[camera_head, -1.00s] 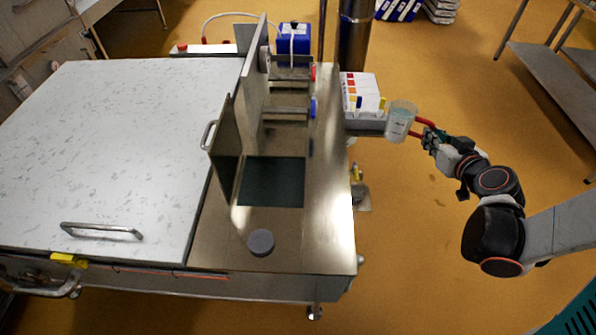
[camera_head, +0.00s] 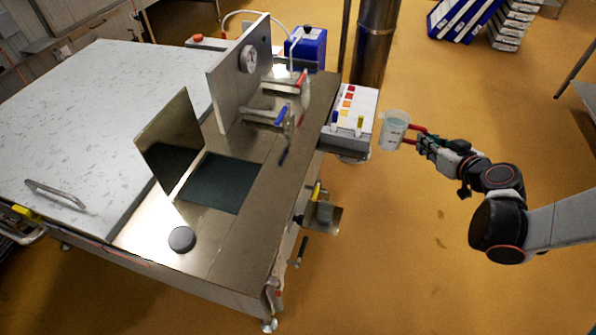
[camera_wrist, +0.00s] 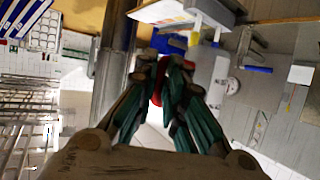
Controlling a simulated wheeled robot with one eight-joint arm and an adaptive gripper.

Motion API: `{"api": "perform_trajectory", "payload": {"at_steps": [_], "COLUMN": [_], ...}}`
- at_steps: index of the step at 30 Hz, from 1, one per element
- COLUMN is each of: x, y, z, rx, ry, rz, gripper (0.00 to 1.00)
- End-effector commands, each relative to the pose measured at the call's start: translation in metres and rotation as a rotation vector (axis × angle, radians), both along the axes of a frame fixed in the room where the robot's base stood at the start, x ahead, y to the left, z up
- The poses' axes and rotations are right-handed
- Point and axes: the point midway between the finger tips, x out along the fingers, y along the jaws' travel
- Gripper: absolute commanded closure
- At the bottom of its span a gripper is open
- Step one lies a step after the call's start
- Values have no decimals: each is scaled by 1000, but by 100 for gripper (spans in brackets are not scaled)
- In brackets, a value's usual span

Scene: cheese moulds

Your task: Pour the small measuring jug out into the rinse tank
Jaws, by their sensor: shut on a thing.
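The small measuring jug (camera_head: 393,130) is clear with a red handle and pale contents in its lower part. It is about upright in the air, right of the steel bench. My gripper (camera_head: 424,140) is shut on its handle from the right. In the wrist view my gripper (camera_wrist: 170,68) has its fingers closed around red handle parts; the jug's body is hard to make out there. A dark rectangular area (camera_head: 215,182) in the steel top looks like the rinse tank opening. It lies left of and nearer than the jug, with clear distance between them.
A white box with coloured squares (camera_head: 352,108) sits on a side shelf close left of the jug. An upright panel with a gauge (camera_head: 248,58), taps (camera_head: 268,114) and a tilted steel plate (camera_head: 172,140) rise around the dark area. A grey puck (camera_head: 181,239) lies in front.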

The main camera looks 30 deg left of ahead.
Motion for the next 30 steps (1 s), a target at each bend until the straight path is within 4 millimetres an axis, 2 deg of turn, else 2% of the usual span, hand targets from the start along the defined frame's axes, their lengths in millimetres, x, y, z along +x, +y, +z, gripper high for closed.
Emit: {"api": "perform_trajectory", "payload": {"at_steps": [1, 10, 17, 21, 27, 30], "x": [3, 3, -16, -34, -63, -73], "y": [24, 149, 243, 298, 360, 379], "z": [-9, -43, -68, -83, -98, -103], "rx": [2, -1, 1, 4, 10, 13], "ry": [3, 8, 6, 2, -3, -7], "rz": [49, 317, 518, 638, 778, 823], "gripper": [100, 100, 100, 100, 100, 100]}}
